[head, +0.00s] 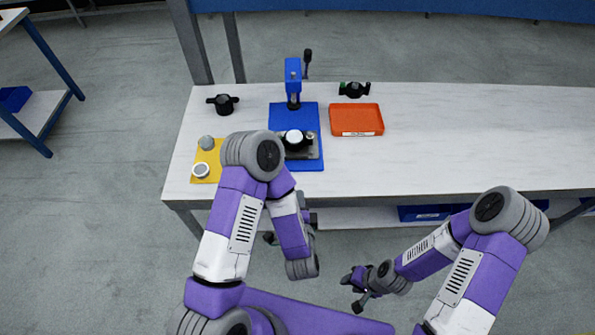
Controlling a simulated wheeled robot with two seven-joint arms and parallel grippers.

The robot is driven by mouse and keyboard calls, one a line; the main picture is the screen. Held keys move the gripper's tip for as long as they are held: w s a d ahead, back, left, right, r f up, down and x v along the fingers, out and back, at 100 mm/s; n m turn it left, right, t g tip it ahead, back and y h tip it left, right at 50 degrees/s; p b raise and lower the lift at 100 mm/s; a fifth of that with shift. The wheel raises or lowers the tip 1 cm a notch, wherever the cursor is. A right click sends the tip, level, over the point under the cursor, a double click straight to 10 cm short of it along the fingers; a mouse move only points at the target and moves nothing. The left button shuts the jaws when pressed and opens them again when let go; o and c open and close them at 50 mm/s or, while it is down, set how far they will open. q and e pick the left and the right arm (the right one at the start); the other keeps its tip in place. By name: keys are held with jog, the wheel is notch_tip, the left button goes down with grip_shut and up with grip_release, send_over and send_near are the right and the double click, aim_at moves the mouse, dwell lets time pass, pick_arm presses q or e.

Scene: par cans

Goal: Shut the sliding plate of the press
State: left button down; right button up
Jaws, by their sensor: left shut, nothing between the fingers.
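The blue press stands on the table, with its upright head (293,78) and black lever (307,60) at the back of its blue base (282,113). The dark grey sliding plate (302,154) lies on the front part of the base, apart from the head and in front of it. A round piece with a white top (294,137) sits on the plate. My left gripper (270,238) is shut, in front of the table edge and mostly hidden by my forearm. My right gripper (355,288) is low, well away from the press; its finger gap is unclear.
An orange tray (357,119) is right of the press, with a black tool (354,89) behind it. A black handled piece (223,104) is left. A yellow mat (214,158) carries two round pieces. The table's right side is clear.

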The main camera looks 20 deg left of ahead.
pick_arm(q)
jog(key=b+x, duration=0.1)
jog(key=x, duration=0.3)
jog(key=b+x, duration=0.1)
jog(key=x, duration=0.4)
jog(key=b+x, duration=0.1)
jog(key=x, duration=0.3)
jog(key=shift+w+a+r, duration=0.2)
jog(key=shift+w+a, duration=0.05)
jog(key=shift+w, duration=0.15)
jog(key=shift+w, duration=0.15)
